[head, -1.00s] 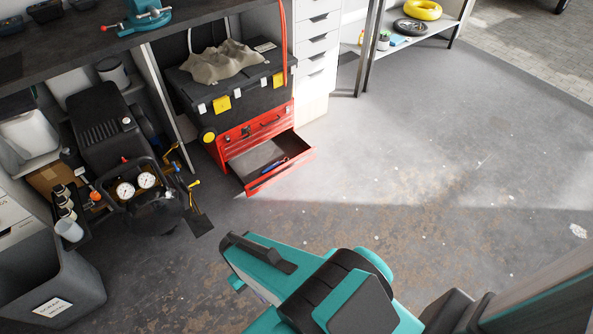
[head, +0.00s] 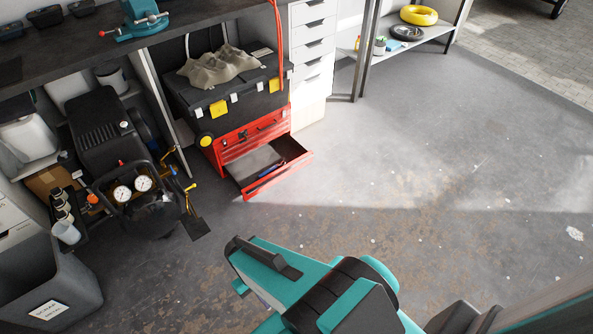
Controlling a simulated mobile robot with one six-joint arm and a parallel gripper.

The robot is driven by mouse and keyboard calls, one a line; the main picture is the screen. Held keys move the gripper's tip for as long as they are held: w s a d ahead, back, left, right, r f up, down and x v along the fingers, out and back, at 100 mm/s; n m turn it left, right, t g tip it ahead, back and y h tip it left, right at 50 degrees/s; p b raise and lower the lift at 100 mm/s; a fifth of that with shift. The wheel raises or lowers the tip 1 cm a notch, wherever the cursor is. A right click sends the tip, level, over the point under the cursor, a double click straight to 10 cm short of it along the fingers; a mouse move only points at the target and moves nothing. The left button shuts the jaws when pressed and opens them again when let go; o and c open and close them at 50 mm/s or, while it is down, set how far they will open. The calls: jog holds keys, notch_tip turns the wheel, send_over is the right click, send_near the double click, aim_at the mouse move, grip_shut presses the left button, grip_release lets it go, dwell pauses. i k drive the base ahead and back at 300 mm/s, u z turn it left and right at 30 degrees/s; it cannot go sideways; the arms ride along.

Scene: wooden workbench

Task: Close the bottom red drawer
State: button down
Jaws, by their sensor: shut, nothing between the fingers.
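The bottom red drawer (head: 287,181) is pulled out at the base of a red tool chest (head: 232,142), low on the floor in the head view. My teal and black arm reaches in from the bottom right, in front of the chest and apart from the drawer in the picture.
A black toolbox (head: 252,100) with a crumpled cloth sits on the chest. An air compressor (head: 95,125) and a grey bin (head: 75,275) stand to the left. White drawers (head: 312,75) stand behind right. The floor (head: 430,170) to the right is open.

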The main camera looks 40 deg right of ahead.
aim_at(243, 172)
jog(key=z, duration=0.05)
jog(key=i, duration=0.9)
jog(key=u, duration=0.05)
